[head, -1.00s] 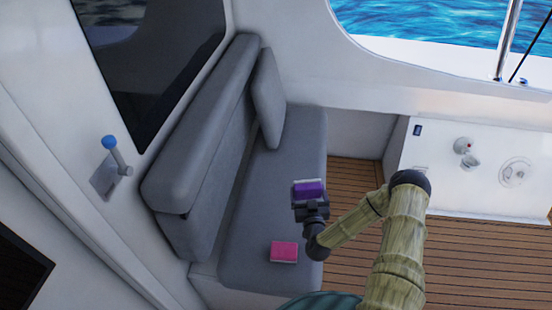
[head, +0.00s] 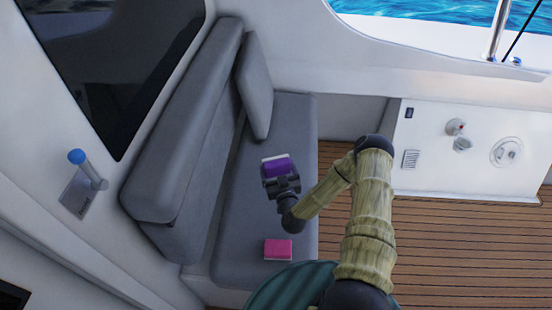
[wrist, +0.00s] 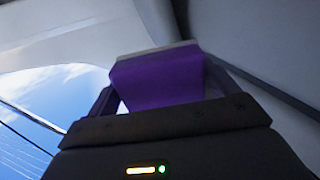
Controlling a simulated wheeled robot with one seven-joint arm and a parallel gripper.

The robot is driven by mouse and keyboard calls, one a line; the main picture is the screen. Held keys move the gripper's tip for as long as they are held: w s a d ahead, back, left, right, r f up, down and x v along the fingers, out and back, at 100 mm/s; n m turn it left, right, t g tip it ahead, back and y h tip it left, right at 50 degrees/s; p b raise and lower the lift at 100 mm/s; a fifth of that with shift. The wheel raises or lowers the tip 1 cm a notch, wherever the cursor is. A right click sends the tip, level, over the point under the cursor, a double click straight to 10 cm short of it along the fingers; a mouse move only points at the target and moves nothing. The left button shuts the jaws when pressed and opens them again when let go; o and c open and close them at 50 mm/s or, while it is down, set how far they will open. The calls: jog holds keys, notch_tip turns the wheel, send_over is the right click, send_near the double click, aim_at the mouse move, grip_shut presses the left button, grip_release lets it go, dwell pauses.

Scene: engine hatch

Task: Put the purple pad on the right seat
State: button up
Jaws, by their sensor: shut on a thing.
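The purple pad (head: 277,167), with a pale edge along its far side, is held in my gripper (head: 280,178). My gripper is shut on it, and the pad shows in front of the grey seat cushion (head: 297,125). Whether the pad touches the cushion is hard to tell. In the wrist view the purple pad (wrist: 160,80) sits between the two dark fingers, with its pale edge at the top. The seat is a grey bench with a long backrest (head: 190,110) on its left side.
A pink pad (head: 278,250) lies on the near end of the bench. A grey back cushion (head: 255,85) leans at the far end. A blue-topped lever (head: 88,170) juts from the left wall. A white panel with fittings (head: 460,150) stands right, beyond open wooden floor (head: 470,240).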

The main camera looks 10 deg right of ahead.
jog(key=a+f+n+g+y+b, duration=0.1)
jog(key=w+a+f+n+g+y+b, duration=0.1)
jog(key=a, duration=0.1)
jog(key=w+a+f+n+g+y+b, duration=0.1)
jog(key=f, duration=0.1)
jog(key=shift+w+a+y, duration=0.15)
jog(key=shift+a+y, duration=0.2)
jog(key=shift+y, duration=0.05)
jog(key=s+f+m+g+h+b, duration=0.1)
jog(key=g+b, duration=0.1)
jog(key=g, duration=0.1)
jog(key=s+f+g+h+b, duration=0.1)
jog(key=s+f+g+b, duration=0.1)
jog(key=g+b, duration=0.1)
jog(key=s+f+m+g+h+b, duration=0.1)
jog(key=s+f+g+h+b, duration=0.1)
jog(key=g, duration=0.2)
jog(key=shift+f+m+b, duration=0.2)
jog(key=shift+m+b, duration=0.1)
jog(key=shift+b, duration=0.05)
jog(key=s+d+r+m+g+b, duration=0.3)
jog(key=s+d+m+g+b, duration=0.1)
jog(key=s+g, duration=0.1)
jog(key=shift+s+d+r+m, duration=0.4)
jog(key=shift+s, duration=0.25)
jog(key=shift+f, duration=0.1)
notch_tip(320, 180, down, 6)
jog(key=shift+f+b, duration=0.1)
jog(key=shift+b, duration=0.3)
